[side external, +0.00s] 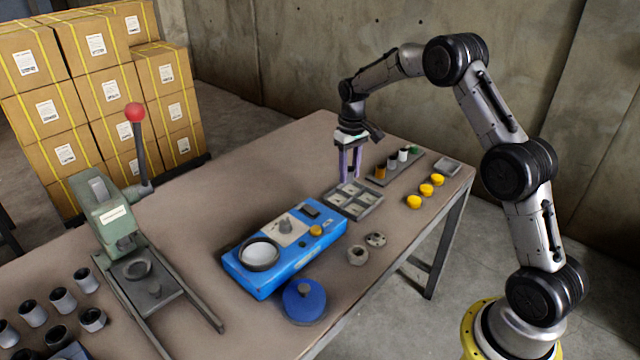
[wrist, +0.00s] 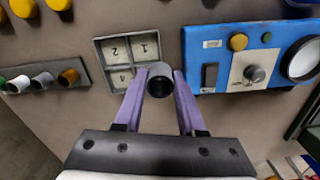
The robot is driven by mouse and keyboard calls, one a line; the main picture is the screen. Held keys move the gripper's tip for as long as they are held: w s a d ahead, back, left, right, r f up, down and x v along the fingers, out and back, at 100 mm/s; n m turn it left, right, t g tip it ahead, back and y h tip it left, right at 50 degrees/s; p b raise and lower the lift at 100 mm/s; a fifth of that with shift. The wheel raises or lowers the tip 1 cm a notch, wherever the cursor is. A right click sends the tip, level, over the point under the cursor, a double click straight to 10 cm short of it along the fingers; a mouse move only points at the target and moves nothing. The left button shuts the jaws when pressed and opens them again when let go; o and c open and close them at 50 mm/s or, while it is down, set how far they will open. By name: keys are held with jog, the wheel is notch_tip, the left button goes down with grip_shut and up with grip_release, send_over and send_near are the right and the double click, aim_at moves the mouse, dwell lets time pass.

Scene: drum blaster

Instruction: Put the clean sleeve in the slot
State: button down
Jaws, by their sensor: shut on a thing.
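My gripper (side external: 349,176) points down over the slotted tray, its two purple fingers also showing in the wrist view (wrist: 158,74). The fingers are shut on a small grey cylinder with a dark open mouth, which I take as the sleeve (wrist: 160,88). In the side view the sleeve is too small to make out between the fingers. The slotted tray (side external: 353,200) is grey with several numbered compartments, and 1, 2 and 4 can be read in the wrist view (wrist: 97,62). The sleeve overlaps the tray's near corner in the wrist view; I cannot tell its height above it.
A rack (side external: 377,180) of small coloured cylinders stands behind the tray, with yellow caps (side external: 426,189) beside it. A blue machine (side external: 275,278) sits left of the tray, with a blue round lid (side external: 304,301) in front. A green lever press (side external: 112,225) stands further left.

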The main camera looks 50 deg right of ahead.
jog(key=w+d+f, duration=0.2)
jog(key=w+f, duration=0.1)
jog(key=w, duration=0.4)
send_over(324, 193)
jog(key=s, duration=0.1)
jog(key=f, duration=0.5)
jog(key=shift+a+f, duration=0.15)
jog(key=shift+a, duration=0.1)
jog(key=shift+w+d+f, duration=0.15)
jog(key=shift+w+f, duration=0.25)
jog(key=shift+f, duration=1.7)
jog(key=shift+f, duration=0.1)
jog(key=c, duration=0.5)
grip_release()
